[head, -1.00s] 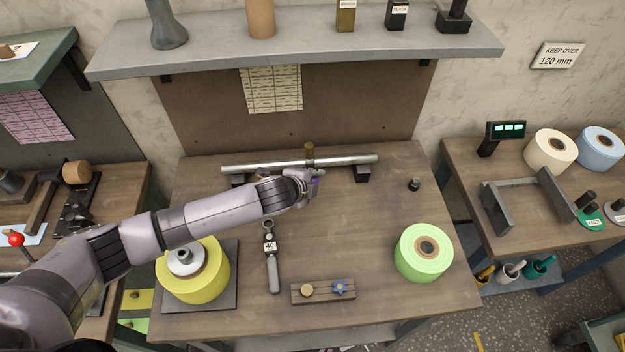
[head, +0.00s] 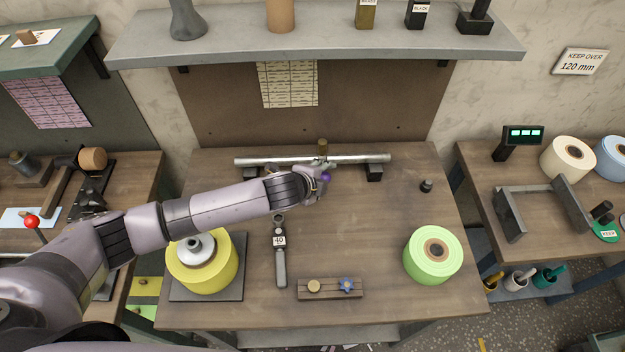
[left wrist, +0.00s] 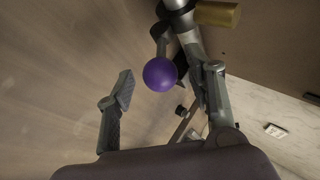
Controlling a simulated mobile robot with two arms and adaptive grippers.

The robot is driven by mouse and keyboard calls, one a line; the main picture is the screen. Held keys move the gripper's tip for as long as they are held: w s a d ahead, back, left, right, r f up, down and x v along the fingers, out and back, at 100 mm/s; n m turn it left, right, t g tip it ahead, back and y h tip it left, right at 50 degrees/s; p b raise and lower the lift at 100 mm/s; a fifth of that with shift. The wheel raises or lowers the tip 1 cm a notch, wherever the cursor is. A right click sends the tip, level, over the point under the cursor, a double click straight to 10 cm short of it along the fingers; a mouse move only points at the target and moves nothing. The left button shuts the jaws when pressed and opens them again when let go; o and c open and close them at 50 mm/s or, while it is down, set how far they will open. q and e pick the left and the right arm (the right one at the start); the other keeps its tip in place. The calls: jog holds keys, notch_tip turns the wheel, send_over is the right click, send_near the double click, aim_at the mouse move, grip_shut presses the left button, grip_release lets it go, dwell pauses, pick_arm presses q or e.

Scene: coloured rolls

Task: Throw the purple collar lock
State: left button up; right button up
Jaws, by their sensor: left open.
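The collar lock's purple ball knob (left wrist: 160,74) sits on a short grey lever by the metal bar (head: 250,161), and a little of the knob (head: 326,178) shows in the head view. My left gripper (left wrist: 168,84) is open. In the left wrist view the knob appears between its two fingers, beyond the palm; I cannot tell whether a finger touches it. In the head view the gripper (head: 316,184) is just in front of the bar and hides most of the lock. My right gripper is not in view.
A yellow roll (head: 203,271) is on a dark plate below my left arm. A scale-like tool (head: 280,262), a wooden block with knobs (head: 330,288) and a green roll (head: 433,255) lie nearer the front. The table right of the gripper is mostly clear.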

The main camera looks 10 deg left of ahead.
pick_arm(q)
jog(key=v, duration=1)
jog(key=shift+s, duration=0.2)
jog(key=shift+a+r, duration=0.1)
